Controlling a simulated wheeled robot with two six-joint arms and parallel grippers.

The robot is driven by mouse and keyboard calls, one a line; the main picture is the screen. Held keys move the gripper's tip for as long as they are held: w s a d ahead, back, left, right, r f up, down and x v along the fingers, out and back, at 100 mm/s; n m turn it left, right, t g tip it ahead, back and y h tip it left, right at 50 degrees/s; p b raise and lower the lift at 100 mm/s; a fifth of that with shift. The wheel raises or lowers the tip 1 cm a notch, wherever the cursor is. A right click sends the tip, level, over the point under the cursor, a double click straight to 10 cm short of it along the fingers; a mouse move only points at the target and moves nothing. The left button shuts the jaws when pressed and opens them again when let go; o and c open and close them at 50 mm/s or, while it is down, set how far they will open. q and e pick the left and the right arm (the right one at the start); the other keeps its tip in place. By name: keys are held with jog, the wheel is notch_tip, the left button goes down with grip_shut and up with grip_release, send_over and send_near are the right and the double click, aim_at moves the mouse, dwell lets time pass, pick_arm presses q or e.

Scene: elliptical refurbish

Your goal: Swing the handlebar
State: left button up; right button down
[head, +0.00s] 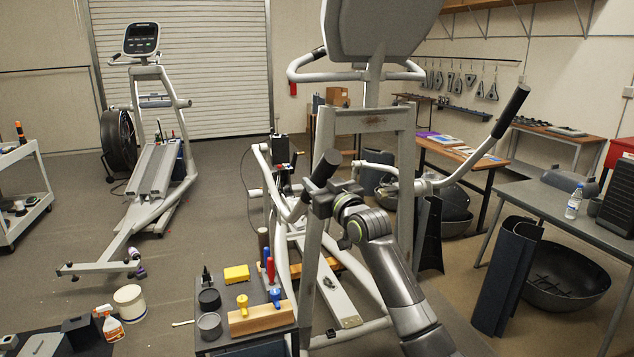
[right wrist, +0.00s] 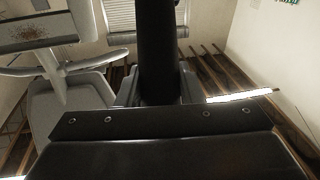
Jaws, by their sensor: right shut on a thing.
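The elliptical machine stands in the middle of the head view. Its near handlebar is a grey bar with a black grip (head: 322,172). The other handlebar (head: 468,168) rises to the right and ends in a black grip (head: 511,112). My right gripper (head: 325,198) is shut on the lower part of the near handlebar's black grip, whose top sticks up above the jaws. In the right wrist view, the dark grip (right wrist: 158,50) runs upright between the jaws, and the gripper body hides its lower part. My left gripper is not in view.
A tool cart (head: 245,335) with a wooden block and small tools stands close on the left. A grey table (head: 560,205) with a bottle (head: 574,201) and a black bowl (head: 565,280) are at right. Another elliptical (head: 155,170) stands back left.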

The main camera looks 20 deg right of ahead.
jog(key=s+f+t+b, duration=0.1)
jog(key=s+f+b, duration=0.2)
jog(key=f+b, duration=0.7)
jog(key=s+f+t+y+b, duration=0.1)
jog(key=s+f+b, duration=0.3)
jog(key=f+b, duration=0.6)
jog(key=shift+s+d+n+t+b, duration=0.2)
jog(key=shift+n+t+b, duration=0.25)
jog(key=shift+t, duration=0.35)
jog(key=c, duration=1.3)
grip_release()
jog(key=shift+a, duration=0.1)
jog(key=shift+o, duration=1.2)
jog(key=shift+s+r, duration=0.1)
jog(key=shift+r, duration=0.05)
jog(key=shift+o, duration=0.3)
jog(key=shift+r, duration=0.2)
jog(key=shift+s, duration=0.1)
jog(key=v, duration=1.7)
